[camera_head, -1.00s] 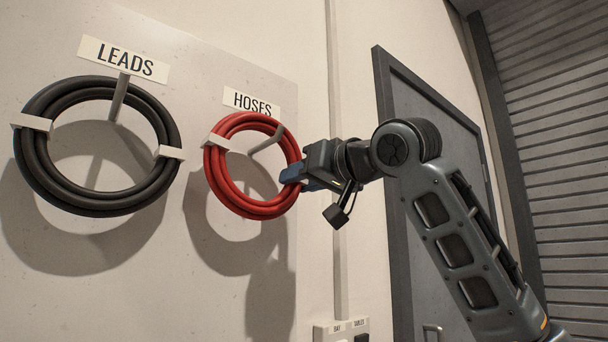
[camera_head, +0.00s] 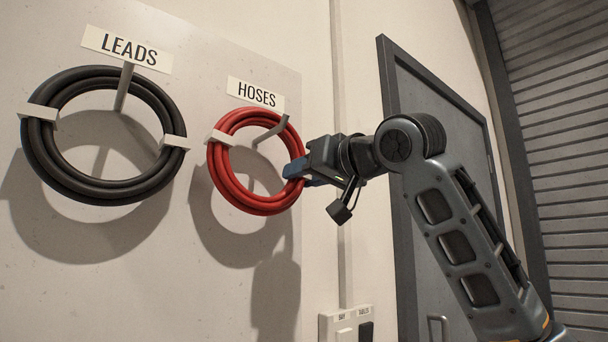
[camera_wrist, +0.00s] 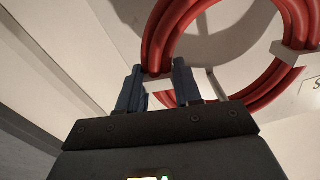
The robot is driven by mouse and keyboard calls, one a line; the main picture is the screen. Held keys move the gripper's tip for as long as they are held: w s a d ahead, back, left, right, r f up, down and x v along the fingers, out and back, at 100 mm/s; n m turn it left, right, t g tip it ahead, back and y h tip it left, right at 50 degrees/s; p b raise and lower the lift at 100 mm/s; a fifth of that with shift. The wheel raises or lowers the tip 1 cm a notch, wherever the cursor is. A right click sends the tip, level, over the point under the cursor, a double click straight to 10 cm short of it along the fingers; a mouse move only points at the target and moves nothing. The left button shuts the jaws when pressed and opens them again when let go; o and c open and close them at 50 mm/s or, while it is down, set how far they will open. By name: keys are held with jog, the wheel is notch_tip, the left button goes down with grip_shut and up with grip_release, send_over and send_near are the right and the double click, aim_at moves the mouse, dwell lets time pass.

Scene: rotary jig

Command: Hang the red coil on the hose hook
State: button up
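The red coil (camera_head: 228,177) hangs upright in front of the wall panel below the HOSES sign (camera_head: 255,95). The grey hose hook (camera_head: 269,131) passes through the coil's opening, and its tip crosses in front of the coil's upper right. I cannot tell whether the coil's weight rests on it. My gripper (camera_head: 292,171) is at the coil's right side. In the wrist view, its two blue fingers (camera_wrist: 159,88) stand on either side of a pale band on the red coil (camera_wrist: 162,38), which fills the gap between them.
A black coil (camera_head: 40,160) hangs on the leads hook (camera_head: 124,88) to the left, under the LEADS sign (camera_head: 127,48). A grey door (camera_head: 440,110) stands right, behind my arm. A switch box (camera_head: 345,325) is low on the wall. The wall below the coils is clear.

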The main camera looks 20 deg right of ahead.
jog(key=o, duration=0.5)
jog(key=shift+f, duration=0.1)
